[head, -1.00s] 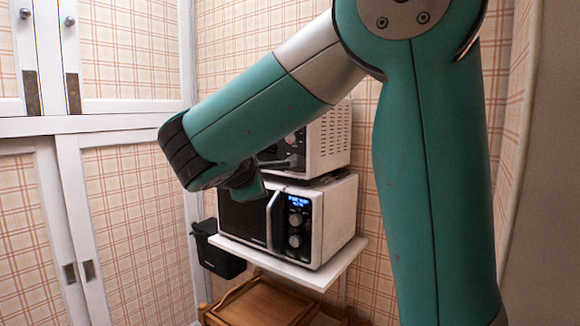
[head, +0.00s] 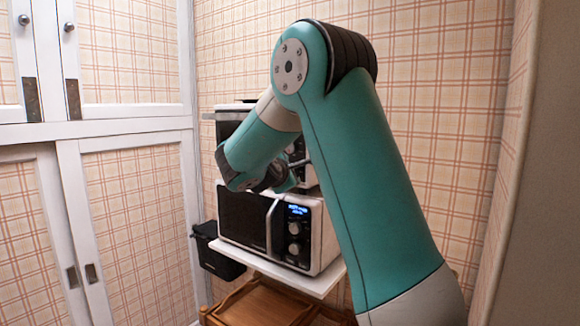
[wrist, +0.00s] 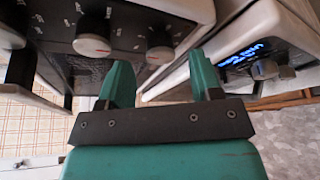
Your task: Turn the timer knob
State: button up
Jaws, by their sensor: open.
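My gripper (wrist: 162,80) is open and empty; its two green fingers stand apart just in front of the upper oven's dark control panel (wrist: 125,62). In the wrist view, a round knob with a pale face (wrist: 92,40) lies beyond the left finger. Another knob (wrist: 160,48) lies ahead of the gap between the fingers, apart from them. I cannot read which knob is the timer. In the head view the gripper (head: 284,181) is small and partly hidden, and my arm covers much of the upper oven (head: 229,131).
The lower microwave (head: 243,219) has a lit blue display and two knobs, and also shows at right in the wrist view (wrist: 262,52). It stands on a white shelf (head: 290,279). A black bin (head: 217,256) hangs at left, beside white cabinet doors (head: 66,170).

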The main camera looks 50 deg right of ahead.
jog(key=shift+x, duration=1.3)
jog(key=c, duration=0.9)
jog(key=shift+f, duration=0.1)
jog(key=shift+f, duration=0.1)
jog(key=m+h+b, duration=0.2)
jog(key=m+b, duration=0.4)
jog(key=b, duration=0.3)
jog(key=m+h+b, duration=0.2)
jog(key=m+b, duration=0.4)
jog(key=b, duration=0.4)
jog(key=f+m+h+b, duration=0.1)
jog(key=m+h+b, duration=0.1)
jog(key=m+b, duration=0.3)
jog(key=shift+w+f+m+t+b, duration=0.15)
jog(key=shift+m+t+b, duration=0.2)
jog(key=shift+b, duration=2)
jog(key=shift+m, duration=0.35)
